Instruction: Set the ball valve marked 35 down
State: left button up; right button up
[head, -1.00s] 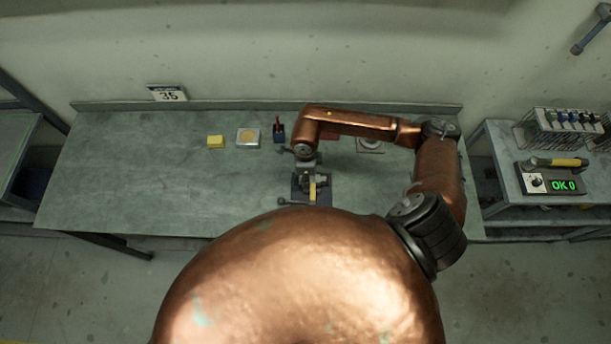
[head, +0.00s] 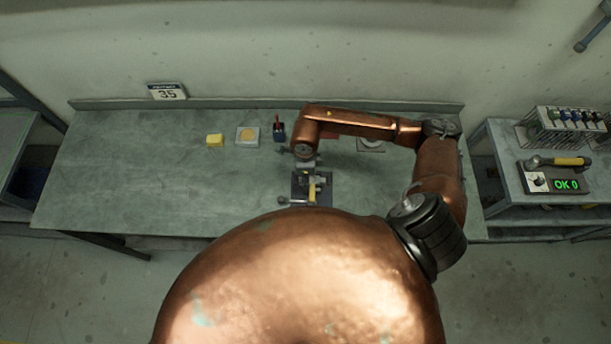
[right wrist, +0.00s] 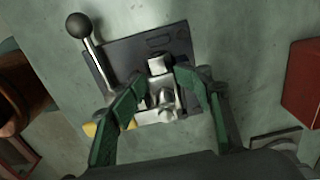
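The ball valve (right wrist: 160,92) is a small silver metal body with a yellow handle (right wrist: 92,130). It sits on or just over a dark plate fixture (right wrist: 122,62), which has a lever ending in a black ball knob (right wrist: 79,25). My right gripper (right wrist: 160,80) has its green fingers on either side of the valve's body, with the tips against it or very close. In the head view the right gripper (head: 306,164) is over the fixture (head: 299,190), partly hiding the valve. The yellow handle (head: 312,191) shows there. My left gripper is not in view.
A card reading 35 (head: 167,91) stands at the bench's back edge. The bench's left part (head: 130,180) is clear. A side table holds a box displaying OK 0 (head: 565,184).

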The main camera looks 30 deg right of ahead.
jog(key=shift+s, duration=0.2)
jog(key=shift+r+p, duration=0.55)
jog(key=shift+p, duration=0.1)
notch_tip(320, 180, up, 12)
jog(key=shift+w+r+b, duration=0.1)
jog(key=shift+w+b, duration=0.05)
jog(key=shift+b, duration=0.65)
jog(key=shift+a, duration=0.1)
